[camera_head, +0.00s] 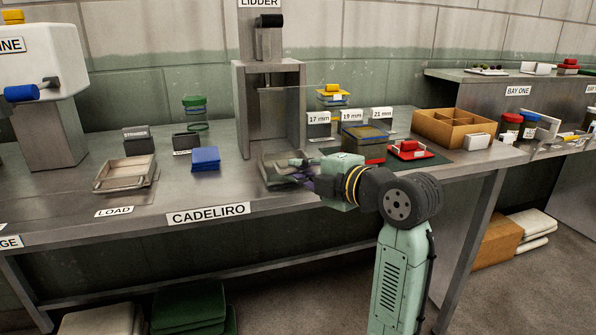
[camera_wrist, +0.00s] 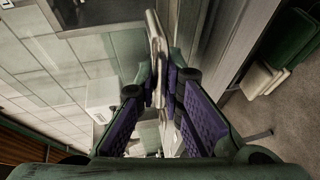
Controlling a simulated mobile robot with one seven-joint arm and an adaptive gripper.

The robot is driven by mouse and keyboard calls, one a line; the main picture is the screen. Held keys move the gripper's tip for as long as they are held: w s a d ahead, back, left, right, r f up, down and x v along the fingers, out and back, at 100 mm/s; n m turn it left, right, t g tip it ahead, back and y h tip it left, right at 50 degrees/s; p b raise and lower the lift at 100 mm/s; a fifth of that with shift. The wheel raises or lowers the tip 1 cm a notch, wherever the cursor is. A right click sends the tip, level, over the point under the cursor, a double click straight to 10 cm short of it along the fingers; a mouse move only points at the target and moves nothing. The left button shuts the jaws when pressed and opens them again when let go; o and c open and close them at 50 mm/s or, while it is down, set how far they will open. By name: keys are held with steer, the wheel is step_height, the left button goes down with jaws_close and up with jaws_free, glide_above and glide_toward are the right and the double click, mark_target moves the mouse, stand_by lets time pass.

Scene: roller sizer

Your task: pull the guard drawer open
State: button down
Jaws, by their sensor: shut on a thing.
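The lidder (camera_head: 240,110) is a grey metal press frame at the back of the bench, with a faint clear panel at its front. A low grey drawer-like part (camera_head: 268,162) sits at its foot, partly hidden by my gripper; I take it for the guard drawer. My gripper (camera_head: 297,172) is low over the bench in front of the lidder, reaching in from the right. In the wrist view, its purple-padded fingers (camera_wrist: 165,85) are closed about a thin pale bar (camera_wrist: 154,40), apparently a handle. Whether the drawer is out at all cannot be told.
The bench's front edge is close below my gripper.

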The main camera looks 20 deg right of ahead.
steer(key=shift+s, duration=0.3)
steer(key=c, duration=1.7)
jaws_free()
steer(key=v, duration=1.2)
steer(key=shift+r, duration=0.1)
